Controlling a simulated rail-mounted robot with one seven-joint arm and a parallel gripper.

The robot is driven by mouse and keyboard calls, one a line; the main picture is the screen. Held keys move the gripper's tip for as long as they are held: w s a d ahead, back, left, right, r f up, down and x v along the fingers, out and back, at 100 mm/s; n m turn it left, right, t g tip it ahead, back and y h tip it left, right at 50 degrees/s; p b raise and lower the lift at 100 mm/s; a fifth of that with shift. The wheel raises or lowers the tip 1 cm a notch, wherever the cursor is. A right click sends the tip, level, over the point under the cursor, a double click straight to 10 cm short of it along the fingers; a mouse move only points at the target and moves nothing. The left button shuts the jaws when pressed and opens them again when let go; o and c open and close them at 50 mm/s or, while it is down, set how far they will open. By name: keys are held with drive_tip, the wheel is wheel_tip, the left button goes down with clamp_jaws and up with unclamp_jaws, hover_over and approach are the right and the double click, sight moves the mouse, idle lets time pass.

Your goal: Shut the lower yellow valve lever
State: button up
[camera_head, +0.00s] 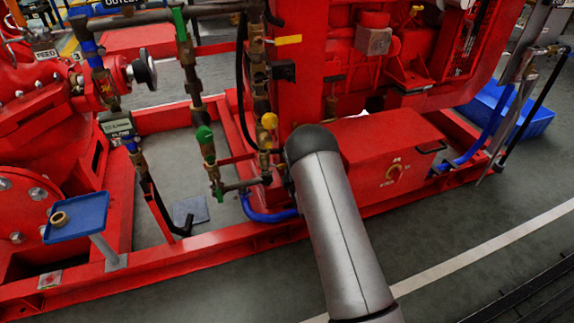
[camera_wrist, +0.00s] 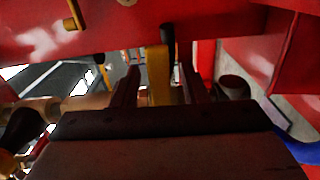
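The lower yellow valve lever (camera_head: 269,121) shows in the head view as a small yellow end on the brass vertical pipe, just left of my arm's dark joint. In the wrist view, a yellow lever (camera_wrist: 158,72) stands upright in the picture between the two dark fingers of my gripper (camera_wrist: 158,86). The fingers are apart, with a visible gap on each side of the lever. I cannot tell if either touches it. My gripper is hidden behind my arm in the head view. An upper yellow lever (camera_head: 288,39) sticks out to the right, higher on the pipe.
Green-handled valves (camera_head: 204,134) stand on the pipe to the left. A blue tray (camera_head: 76,217) holds a brass ring. In the wrist view, a brass pipe (camera_wrist: 88,102) runs left of the fingers.

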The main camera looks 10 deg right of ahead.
drive_tip(key=p+v, duration=0.4)
drive_tip(key=v, duration=1.3)
drive_tip(key=shift+s, duration=0.25)
drive_tip(key=shift+w+p, duration=0.1)
drive_tip(key=shift+p, duration=0.2)
idle(1.3)
